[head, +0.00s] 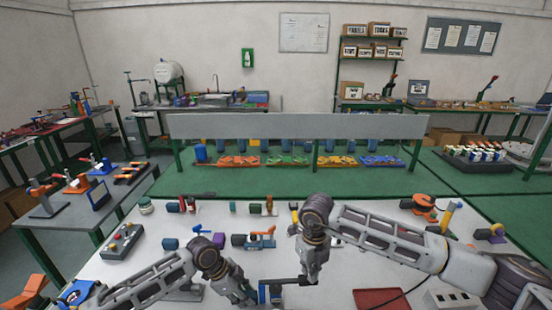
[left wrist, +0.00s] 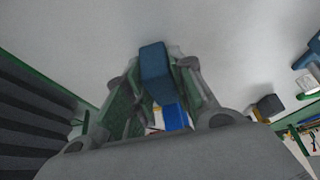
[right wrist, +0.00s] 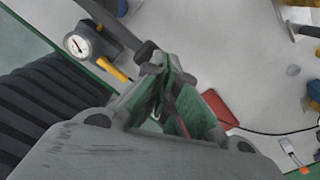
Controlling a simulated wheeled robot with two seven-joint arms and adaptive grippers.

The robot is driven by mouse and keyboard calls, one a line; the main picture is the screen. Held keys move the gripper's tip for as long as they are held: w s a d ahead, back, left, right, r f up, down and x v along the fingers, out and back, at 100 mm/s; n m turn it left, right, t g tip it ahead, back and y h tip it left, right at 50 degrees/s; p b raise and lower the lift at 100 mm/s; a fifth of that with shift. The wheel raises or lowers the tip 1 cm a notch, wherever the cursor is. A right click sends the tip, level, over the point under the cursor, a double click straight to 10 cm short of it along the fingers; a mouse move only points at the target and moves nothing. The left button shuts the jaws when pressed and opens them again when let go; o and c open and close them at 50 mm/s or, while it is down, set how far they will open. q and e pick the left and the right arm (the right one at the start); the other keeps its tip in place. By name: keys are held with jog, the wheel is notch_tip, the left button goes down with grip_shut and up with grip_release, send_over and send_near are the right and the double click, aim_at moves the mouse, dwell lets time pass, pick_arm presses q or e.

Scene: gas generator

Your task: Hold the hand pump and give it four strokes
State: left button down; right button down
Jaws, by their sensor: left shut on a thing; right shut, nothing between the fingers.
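The blue hand pump (head: 270,292) stands at the front edge of the white table, partly cut off by the frame bottom. Its dark lever reaches right toward my right gripper. My left gripper (head: 248,297) is shut on the pump's blue body; a blue block (left wrist: 155,72) shows between its fingers in the left wrist view. My right gripper (head: 307,277) is shut with nothing between its fingers, at the lever's end. In the right wrist view the dark lever (right wrist: 128,33) ends close to the fingertips (right wrist: 162,68); whether they touch is unclear.
A round gauge (right wrist: 78,45) on a dark body lies near the right gripper. A button box (head: 122,241) stands at left. Several small parts line the table behind my arms.

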jog(key=shift+r, duration=0.15)
jog(key=shift+r, duration=2.4)
pick_arm(q)
jog(key=c, duration=1.1)
grip_release()
jog(key=shift+v, duration=6)
jog(key=shift+s, duration=0.1)
pick_arm(e)
jog(key=shift+f, duration=0.1)
